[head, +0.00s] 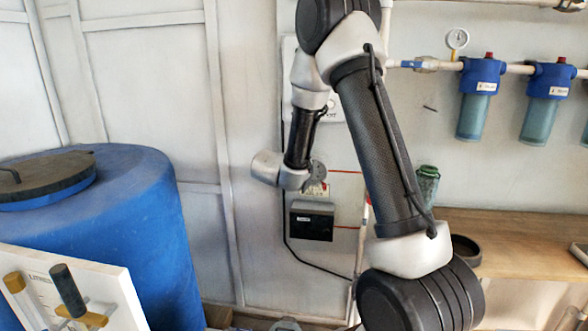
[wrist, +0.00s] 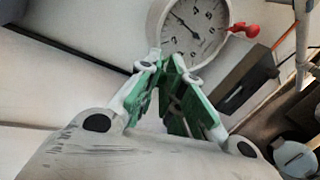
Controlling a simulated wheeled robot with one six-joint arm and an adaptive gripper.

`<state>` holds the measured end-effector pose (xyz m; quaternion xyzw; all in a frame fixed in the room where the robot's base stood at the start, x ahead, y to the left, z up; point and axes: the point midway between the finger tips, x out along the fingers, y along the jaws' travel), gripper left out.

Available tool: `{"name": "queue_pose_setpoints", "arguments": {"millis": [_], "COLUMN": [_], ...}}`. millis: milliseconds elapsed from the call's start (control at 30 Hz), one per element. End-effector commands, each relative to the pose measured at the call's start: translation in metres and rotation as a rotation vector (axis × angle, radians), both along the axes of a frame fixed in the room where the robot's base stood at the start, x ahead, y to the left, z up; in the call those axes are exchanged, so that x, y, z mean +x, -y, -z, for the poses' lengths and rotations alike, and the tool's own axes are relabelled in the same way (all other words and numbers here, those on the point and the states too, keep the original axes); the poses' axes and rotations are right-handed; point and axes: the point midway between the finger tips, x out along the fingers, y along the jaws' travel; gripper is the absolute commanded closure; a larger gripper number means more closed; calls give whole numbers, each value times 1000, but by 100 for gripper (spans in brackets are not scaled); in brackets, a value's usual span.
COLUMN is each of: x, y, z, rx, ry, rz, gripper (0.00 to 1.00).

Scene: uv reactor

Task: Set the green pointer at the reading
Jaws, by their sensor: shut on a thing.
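In the wrist view a round dial (wrist: 192,32) with a pale face, black numerals and a thin dark needle stands just beyond my fingertips. A red knob (wrist: 245,29) sticks out at its right edge. My gripper (wrist: 170,72) is at the dial's lower left rim, its green-padded fingers close together. A green piece (wrist: 174,62) between the fingertips appears to be the green pointer, gripped there. The fingers hide most of it, and its green blends with the pads. The reading is too small to make out. In the head view my arm hides the dial and gripper.
A dark box (head: 311,221) is on the wall below my wrist. A wooden bench (head: 510,240) with a green jar (head: 427,185) is at right. Blue filters (head: 481,75) hang above it. A blue barrel (head: 130,220) and a white board (head: 110,285) are at left.

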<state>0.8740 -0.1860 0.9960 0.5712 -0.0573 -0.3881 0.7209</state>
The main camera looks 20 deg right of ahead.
Motion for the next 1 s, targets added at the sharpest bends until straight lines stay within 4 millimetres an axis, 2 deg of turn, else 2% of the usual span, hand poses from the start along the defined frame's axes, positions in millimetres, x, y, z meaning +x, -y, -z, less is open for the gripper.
{"name": "queue_pose_setpoints", "arguments": {"millis": [100,133,267,667,767,1000], "x": [0,0,0,-4,-13,-51], "y": [-1,-1,0,-4,-14,-48], "z": [0,0,0,-2,-8,-27], "rx": [-1,-1,-1,-1,-1,-1], "ry": [0,0,0,0,0,1], "rz": [-2,-2,-1,-2,-4,-5], "gripper": [100,90,66,66,66,66]}}
